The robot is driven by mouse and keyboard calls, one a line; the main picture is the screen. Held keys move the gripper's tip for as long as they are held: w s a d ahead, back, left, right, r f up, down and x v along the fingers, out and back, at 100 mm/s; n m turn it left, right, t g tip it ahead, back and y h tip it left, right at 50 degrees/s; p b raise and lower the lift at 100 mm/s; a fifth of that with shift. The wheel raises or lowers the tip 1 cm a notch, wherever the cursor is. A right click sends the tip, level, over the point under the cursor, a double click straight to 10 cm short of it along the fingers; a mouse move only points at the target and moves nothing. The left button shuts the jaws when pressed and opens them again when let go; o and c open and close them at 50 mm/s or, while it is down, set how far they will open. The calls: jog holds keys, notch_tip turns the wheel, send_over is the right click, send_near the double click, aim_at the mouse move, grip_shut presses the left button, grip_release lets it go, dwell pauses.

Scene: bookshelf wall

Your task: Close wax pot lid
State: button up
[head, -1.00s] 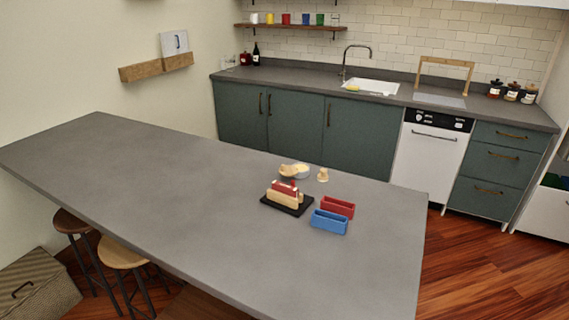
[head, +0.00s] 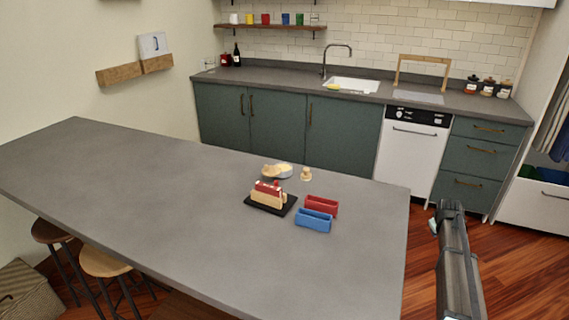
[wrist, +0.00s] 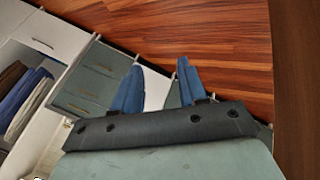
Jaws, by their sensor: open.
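What looks like the wax pot (head: 284,171) is a small round pale thing on the far part of the island counter, with a tan round piece (head: 270,170), perhaps its lid, at its left. It is too small to tell how the lid sits. In the wrist view my gripper (wrist: 160,64) is open and empty, its two blue fingers apart above the wood floor and drawer fronts. In the head view my arm is at the right, beyond the counter's right edge and well away from the pot. The pot is not in the wrist view.
The grey island counter (head: 170,210) is mostly bare. Near the pot are a small wooden knob-like piece (head: 306,174), a black base (head: 283,208) with red and cream pieces, a red tray (head: 322,205) and a blue tray (head: 314,220). Stools (head: 101,262) stand at its left.

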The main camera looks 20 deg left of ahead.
jog(key=w+a+r+n+t, duration=0.1)
jog(key=w+r, duration=0.5)
jog(key=r, duration=0.4)
jog(key=w+a+r+n+t, duration=0.15)
jog(key=w+r, duration=0.35)
jog(key=r, duration=0.6)
notch_tip(320, 180, up, 12)
jog(key=r+n+g+y, duration=0.1)
jog(key=n+g+y, duration=0.5)
jog(key=n+g, duration=0.55)
send_over(271, 168)
jog(key=d, duration=0.4)
jog(key=n+t, duration=0.1)
jog(key=x, duration=1.3)
jog(key=shift+s+d+f, duration=0.15)
jog(key=shift+d+f, duration=0.1)
jog(key=shift+f, duration=0.05)
jog(key=shift+c, duration=0.4)
